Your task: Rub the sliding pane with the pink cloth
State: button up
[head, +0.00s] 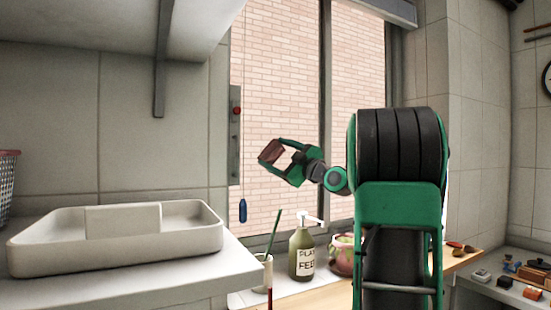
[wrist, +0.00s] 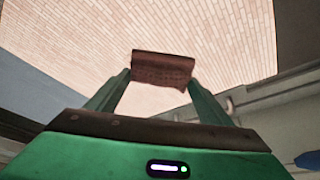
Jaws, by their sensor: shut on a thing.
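The pink cloth (head: 271,152) looks like a small dark reddish-pink block in the head view. It also shows between the fingertips in the wrist view (wrist: 163,69). My gripper (head: 276,157) is shut on the cloth and holds it up in front of the window, above the sill. The sliding pane (head: 282,80) is the left part of the window, with a brick wall seen through it. A dark upright frame bar stands at its right. I cannot tell whether the cloth touches the glass.
A green labelled pump bottle (head: 302,254), a pink pot (head: 342,256) and a cup with a brush (head: 262,272) stand on the sill below my gripper. A white basin (head: 115,243) is at the left.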

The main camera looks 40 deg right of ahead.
jog(key=shift+s+a, duration=0.2)
jog(key=shift+s, duration=0.75)
jog(key=shift+s+a, duration=0.15)
jog(key=shift+s, duration=0.8)
jog(key=shift+s+a, duration=0.2)
jog(key=shift+s, duration=0.75)
jog(key=s, duration=0.3)
jog(key=shift+a, duration=0.4)
jog(key=shift+w, duration=0.1)
jog(key=shift+w+d+r, duration=0.25)
jog(key=shift+w+d, duration=0.05)
jog(key=shift+w, duration=0.8)
jog(key=shift+w+d+r, duration=0.2)
jog(key=shift+w+d, duration=0.1)
jog(key=shift+w, duration=0.85)
jog(key=shift+w+d+r, duration=0.25)
jog(key=shift+w+d, duration=0.05)
jog(key=shift+w, duration=0.8)
jog(key=shift+w+d, duration=0.25)
jog(key=shift+w, duration=0.65)
